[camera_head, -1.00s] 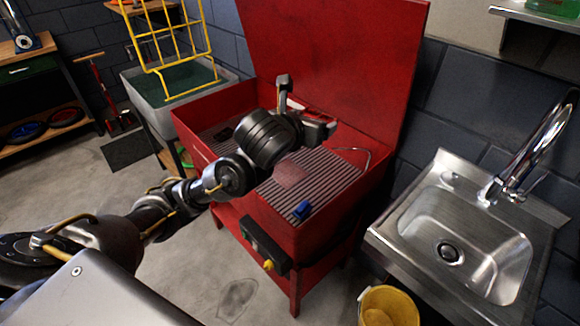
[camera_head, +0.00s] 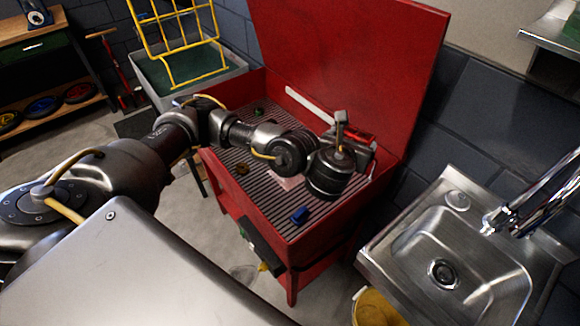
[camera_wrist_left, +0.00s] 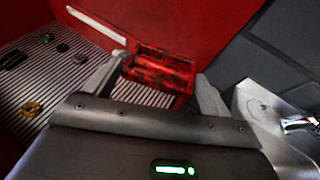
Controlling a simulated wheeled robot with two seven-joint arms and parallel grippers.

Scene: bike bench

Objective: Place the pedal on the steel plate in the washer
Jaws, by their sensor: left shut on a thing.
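The pedal (camera_wrist_left: 162,72) is a red and black block between the two fingers of my left gripper (camera_wrist_left: 158,85) in the wrist view. The gripper is shut on it. In the head view the pedal (camera_head: 360,136) shows as a small red patch at my left gripper (camera_head: 352,142), held above the back right of the red washer (camera_head: 262,205). The steel plate (camera_head: 287,182) appears as a pale pinkish flat piece on the washer's slatted floor, mostly hidden behind my left wrist. My right gripper is out of view.
On the slatted floor lie a blue block (camera_head: 300,215), a brownish ring (camera_head: 241,168) and a small green thing (camera_head: 259,111). The raised red lid (camera_head: 350,60) stands close behind the gripper. A steel sink (camera_head: 410,245) is at the right.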

